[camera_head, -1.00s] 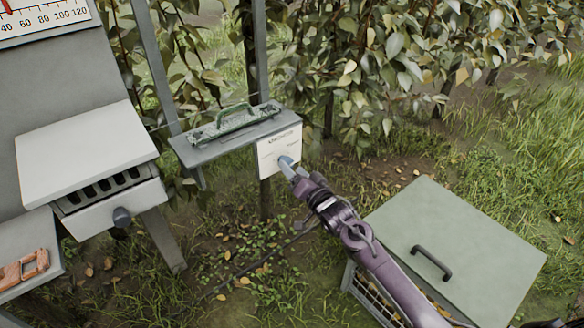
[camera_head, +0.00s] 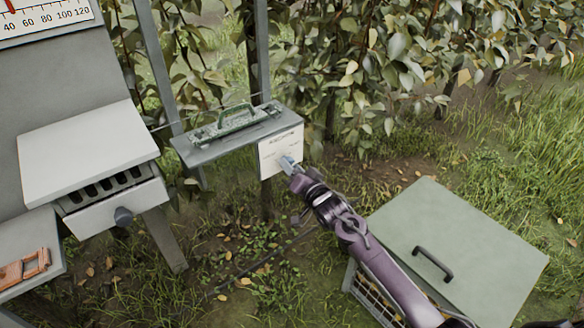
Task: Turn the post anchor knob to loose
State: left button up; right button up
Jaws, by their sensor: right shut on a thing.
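The anchor panel is a white plate (camera_head: 279,143) on the post under the small grey shelf, with small lettering too blurred to read fully. The blue-grey knob (camera_head: 287,160) sits on the lower middle of the plate and is mostly covered by my gripper. My right gripper (camera_head: 291,164) reaches up from the lower right and is shut on the knob. Which way the knob points cannot be told. My left gripper is not in view.
A grey shelf (camera_head: 187,152) holds a green handled tool (camera_head: 236,118). A green-lidded crate (camera_head: 480,230) with a black handle stands at the lower right, beneath my right arm. A white box with a drawer (camera_head: 115,210) and an orange tool (camera_head: 22,268) are at the left.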

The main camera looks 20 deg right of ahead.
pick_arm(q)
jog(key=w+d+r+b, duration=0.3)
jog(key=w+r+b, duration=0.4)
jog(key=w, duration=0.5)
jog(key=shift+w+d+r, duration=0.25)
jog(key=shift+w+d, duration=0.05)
pick_arm(e)
jog(key=shift+d+f+n+y, duration=0.1)
jog(key=shift+n+y, duration=0.5)
jog(key=shift+n, duration=4.45)
jog(key=shift+a+f+n+y, duration=0.1)
jog(key=shift+n+y, duration=0.5)
jog(key=shift+n, duration=4.4)
jog(key=shift+d+f+n+y, duration=0.1)
jog(key=shift+n+y, duration=0.5)
jog(key=shift+n, duration=4.45)
